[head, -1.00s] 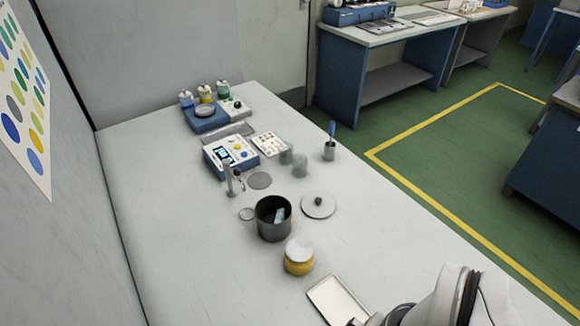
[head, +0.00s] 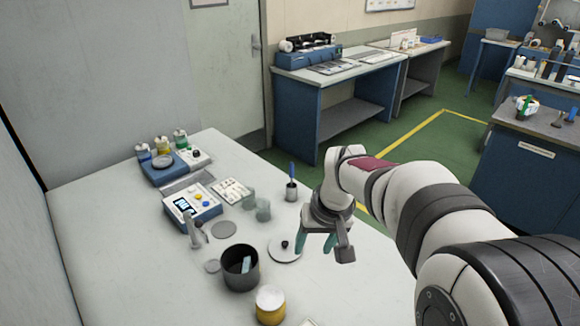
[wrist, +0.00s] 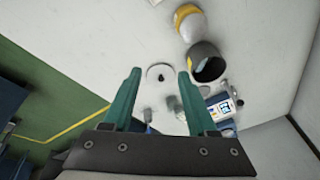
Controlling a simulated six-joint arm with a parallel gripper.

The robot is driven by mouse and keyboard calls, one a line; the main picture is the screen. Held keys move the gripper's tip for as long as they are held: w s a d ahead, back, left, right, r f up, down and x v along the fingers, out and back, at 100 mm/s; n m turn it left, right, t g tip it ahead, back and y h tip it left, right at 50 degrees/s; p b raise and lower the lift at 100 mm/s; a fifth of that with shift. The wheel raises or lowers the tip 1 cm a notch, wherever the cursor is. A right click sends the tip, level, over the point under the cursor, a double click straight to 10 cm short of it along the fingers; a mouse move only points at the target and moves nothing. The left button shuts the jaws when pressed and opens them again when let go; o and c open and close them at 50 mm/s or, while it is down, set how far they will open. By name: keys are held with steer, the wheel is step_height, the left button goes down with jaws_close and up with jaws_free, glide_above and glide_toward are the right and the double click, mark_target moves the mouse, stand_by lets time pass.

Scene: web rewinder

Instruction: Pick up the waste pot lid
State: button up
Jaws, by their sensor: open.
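The waste pot lid (head: 276,254) is a flat pale grey disc with a dark knob, lying on the table. It also shows in the wrist view (wrist: 153,72), framed between my fingertips. The dark pot (head: 228,268) stands uncovered to its left, with a pale blue-grey piece inside; the wrist view shows the pot too (wrist: 207,60). My gripper (head: 316,246) has teal fingers spread wide, with nothing between them. It hangs above the table, to the right of the lid and apart from it. The wrist view shows both fingers (wrist: 160,76) separated.
A yellow jar with a pale top (head: 270,308) stands in front of the pot. A cup holding a blue tool (head: 291,192) and translucent beakers (head: 262,210) stand behind the lid. A device with a display (head: 192,208) is farther left. The table's left part is clear.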

mark_target(285, 243)
steer(key=w+a+f+n+t, duration=0.1)
steer(key=w+a+f+n, duration=0.15)
steer(key=w, duration=0.35)
steer(key=w+a+f+n, duration=0.1)
steer(key=w+f, duration=0.3)
steer(key=w, duration=0.3)
steer(key=shift+t, duration=0.3)
steer(key=x, duration=1.5)
steer(key=shift+a+f, duration=0.25)
steer(key=shift+a, duration=0.15)
jaws_close()
